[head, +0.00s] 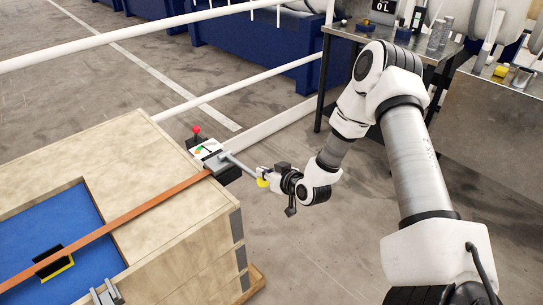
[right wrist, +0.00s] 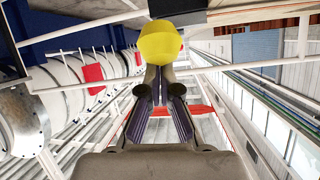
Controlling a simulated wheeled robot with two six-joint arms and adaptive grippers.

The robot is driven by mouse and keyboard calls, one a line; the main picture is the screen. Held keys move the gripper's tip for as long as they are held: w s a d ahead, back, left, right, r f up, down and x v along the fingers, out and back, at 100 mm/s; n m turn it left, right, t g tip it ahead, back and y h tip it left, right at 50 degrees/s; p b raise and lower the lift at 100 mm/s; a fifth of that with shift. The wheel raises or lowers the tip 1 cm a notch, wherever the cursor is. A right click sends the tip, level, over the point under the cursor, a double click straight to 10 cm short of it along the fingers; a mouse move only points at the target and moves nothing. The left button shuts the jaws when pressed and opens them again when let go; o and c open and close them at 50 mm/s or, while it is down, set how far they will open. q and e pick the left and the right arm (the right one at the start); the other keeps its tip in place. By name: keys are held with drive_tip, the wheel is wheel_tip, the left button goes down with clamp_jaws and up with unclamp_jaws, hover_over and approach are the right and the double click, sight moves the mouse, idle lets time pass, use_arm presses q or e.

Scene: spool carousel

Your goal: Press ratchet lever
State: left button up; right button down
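The ratchet (head: 217,160) is a dark and grey block at the corner of a wooden crate, where an orange strap (head: 140,213) ends. Its grey lever (head: 240,167) slants down to the right, past the crate's edge, and ends in a yellow knob (head: 262,182). My right gripper (head: 274,178) is beside the knob. In the right wrist view the yellow knob (right wrist: 160,44) covers the fingertips of my right gripper (right wrist: 163,76). The fingers are close together and look shut, with the knob not between them; contact is hard to tell. My left gripper is not in view.
The wooden crate (head: 130,155) has a blue recessed panel (head: 50,230) on top. A red knob (head: 196,130) stands behind the ratchet. White rails (head: 240,82) run behind the crate. A metal table (head: 440,48) stands at the back right. The floor right of the crate is open.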

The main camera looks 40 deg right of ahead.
drive_tip(key=r, duration=0.1)
drive_tip(key=w+r+p, duration=0.1)
drive_tip(key=r, duration=0.1)
drive_tip(key=shift+w+d+r, duration=0.25)
drive_tip(key=shift+w, duration=0.05)
drive_tip(key=shift+s, duration=1.25)
drive_tip(key=f+p+v, duration=0.1)
drive_tip(key=v, duration=0.6)
drive_tip(key=shift+s, duration=0.15)
drive_tip(key=shift+d, duration=0.1)
